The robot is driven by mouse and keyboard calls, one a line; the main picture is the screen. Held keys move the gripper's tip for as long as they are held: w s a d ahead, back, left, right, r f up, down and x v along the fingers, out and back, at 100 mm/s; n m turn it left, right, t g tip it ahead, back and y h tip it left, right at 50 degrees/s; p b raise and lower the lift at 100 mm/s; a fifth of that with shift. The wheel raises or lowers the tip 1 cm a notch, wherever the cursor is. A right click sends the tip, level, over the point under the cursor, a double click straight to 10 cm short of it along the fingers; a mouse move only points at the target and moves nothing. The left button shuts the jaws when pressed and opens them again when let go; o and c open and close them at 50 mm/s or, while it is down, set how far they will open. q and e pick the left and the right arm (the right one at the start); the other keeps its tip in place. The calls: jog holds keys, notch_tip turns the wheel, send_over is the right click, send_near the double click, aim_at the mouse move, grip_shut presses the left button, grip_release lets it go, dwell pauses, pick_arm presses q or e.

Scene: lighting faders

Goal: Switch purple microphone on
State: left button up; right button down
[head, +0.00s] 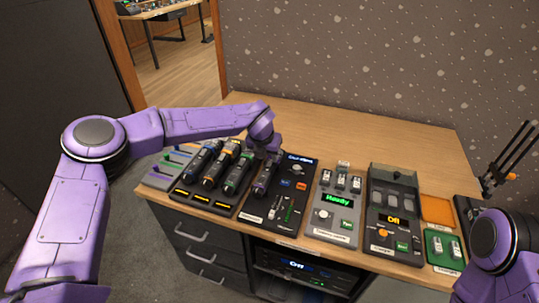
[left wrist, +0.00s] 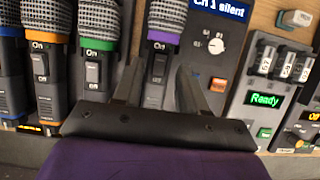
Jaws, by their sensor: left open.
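I cannot tell which way the switch is set. My left gripper (left wrist: 160,78) is open and empty, its two fingers on either side of the lower body of this microphone. I cannot tell whether they touch it. In the head view the purple microphone (head: 264,180) lies right of the others, with my left gripper (head: 263,150) over its upper end. My right gripper is out of sight.
Microphones with green (left wrist: 95,46) and orange (left wrist: 42,38) bands lie left of it, with a blue one at the edge. A dark panel (left wrist: 220,14) on the right reads "CH 1 silent". A grey box (head: 335,205) reads "Ready". The table's back (head: 350,125) is clear.

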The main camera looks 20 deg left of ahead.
aim_at(270, 161)
pick_arm(q)
jog(key=x, duration=0.2)
jog(key=shift+w+f, duration=0.2)
jog(key=shift+f, duration=0.05)
grip_shut()
jog(key=shift+w+r+g+p, duration=0.15)
jog(key=shift+r+g+p, duration=0.15)
jog(key=shift+p, duration=0.7)
jog(key=shift+w+f+g+p, duration=0.1)
jog(key=shift+g+p, duration=0.3)
jog(key=shift+w+f+g, duration=0.2)
jog(key=shift+f+g, duration=0.05)
jog(key=shift+g, duration=0.45)
grip_release()
jog(key=shift+s, duration=0.1)
